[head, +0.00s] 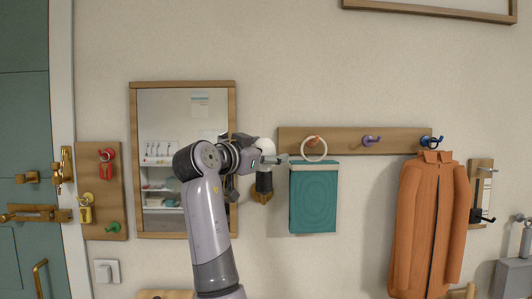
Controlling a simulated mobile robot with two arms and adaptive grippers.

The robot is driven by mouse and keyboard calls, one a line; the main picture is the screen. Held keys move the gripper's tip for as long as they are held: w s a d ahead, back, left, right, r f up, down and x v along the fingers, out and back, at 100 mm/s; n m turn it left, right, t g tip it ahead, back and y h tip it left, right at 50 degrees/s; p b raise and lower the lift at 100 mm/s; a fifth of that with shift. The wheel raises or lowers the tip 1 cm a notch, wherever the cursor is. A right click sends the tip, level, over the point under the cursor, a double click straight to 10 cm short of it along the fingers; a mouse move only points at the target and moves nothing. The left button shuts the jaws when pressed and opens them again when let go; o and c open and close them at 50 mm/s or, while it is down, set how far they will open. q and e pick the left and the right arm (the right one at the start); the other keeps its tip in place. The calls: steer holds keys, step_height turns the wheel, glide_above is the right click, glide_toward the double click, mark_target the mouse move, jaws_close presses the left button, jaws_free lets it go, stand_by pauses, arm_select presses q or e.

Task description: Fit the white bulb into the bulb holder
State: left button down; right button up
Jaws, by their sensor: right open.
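The white bulb (266,145) shows at the middle of the head view, just behind and above my right gripper (279,159). The bulb holder (264,183) is a black socket on a wooden wall base, directly below the bulb. My right gripper is open, in front of the place where bulb and holder meet. It hides the bulb's lower part, so I cannot tell whether the bulb is seated in the holder or whether the fingers touch it. My left gripper is not in view.
A wood-framed mirror (133,190) hangs behind my right arm. An orange jacket (420,220) hangs farther right. A hook board (116,190) is at left.

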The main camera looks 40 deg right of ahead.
steer(key=v, duration=1.2)
steer(key=shift+a+f, duration=0.1)
steer(key=shift+f, duration=0.05)
